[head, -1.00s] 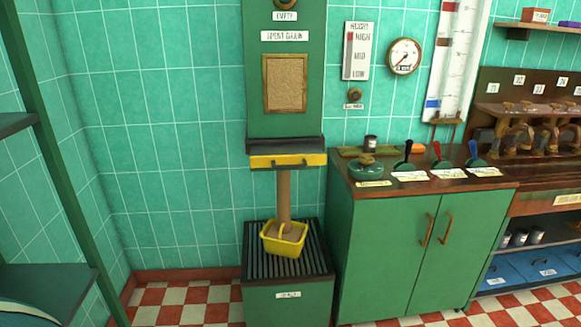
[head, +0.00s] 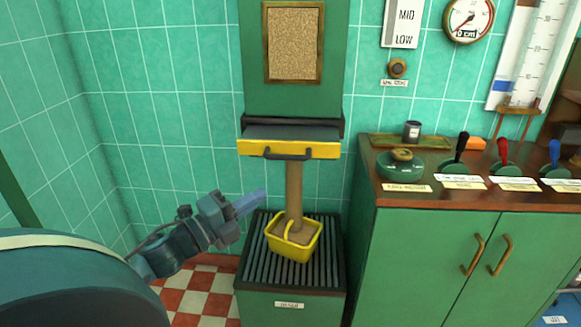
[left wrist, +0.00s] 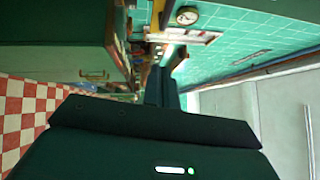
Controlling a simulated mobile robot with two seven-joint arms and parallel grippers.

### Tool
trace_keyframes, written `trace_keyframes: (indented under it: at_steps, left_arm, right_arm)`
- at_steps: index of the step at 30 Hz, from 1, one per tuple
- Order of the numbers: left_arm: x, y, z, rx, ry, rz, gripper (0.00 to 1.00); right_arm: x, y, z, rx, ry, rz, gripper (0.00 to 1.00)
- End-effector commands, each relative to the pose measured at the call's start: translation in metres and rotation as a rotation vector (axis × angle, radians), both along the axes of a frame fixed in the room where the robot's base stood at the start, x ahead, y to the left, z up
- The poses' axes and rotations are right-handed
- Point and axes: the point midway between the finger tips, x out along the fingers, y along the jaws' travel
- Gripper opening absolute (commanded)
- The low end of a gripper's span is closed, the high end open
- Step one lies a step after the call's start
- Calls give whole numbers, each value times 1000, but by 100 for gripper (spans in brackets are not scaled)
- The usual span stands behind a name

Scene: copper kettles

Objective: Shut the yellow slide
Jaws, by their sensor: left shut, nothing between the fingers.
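The yellow slide (head: 252,148), with a dark bar handle (head: 288,155), sticks out at the foot of the green grain hopper (head: 250,60). A brown stream of grain (head: 294,188) falls from under it into a yellow basket (head: 287,251), which holds grain. My left gripper (head: 252,201) is shut and empty, below and to the left of the slide and apart from it. Its dark fingers also show in the left wrist view (left wrist: 161,88). My right gripper is in neither view.
The basket stands on a slatted green stand (head: 262,275). To the right, a green cabinet (head: 425,250) carries a round green tin (head: 401,166), a small dark jar (head: 412,131) and black, red and blue levers. The tiled wall is close behind; the space left of the hopper is free.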

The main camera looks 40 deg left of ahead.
Motion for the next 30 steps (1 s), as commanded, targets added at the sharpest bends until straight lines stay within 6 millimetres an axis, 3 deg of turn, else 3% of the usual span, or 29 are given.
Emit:
trace_keyframes:
  at_steps: [15,18,30]
  left_arm:
    - [82,-19,13,-1,-1,1,0]
    - [96,-7,16,1,0,3,0]
    - [112,3,17,-4,3,2,0]
  right_arm:
    - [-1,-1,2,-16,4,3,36]
    - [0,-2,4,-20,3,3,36]
    - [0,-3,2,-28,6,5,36]
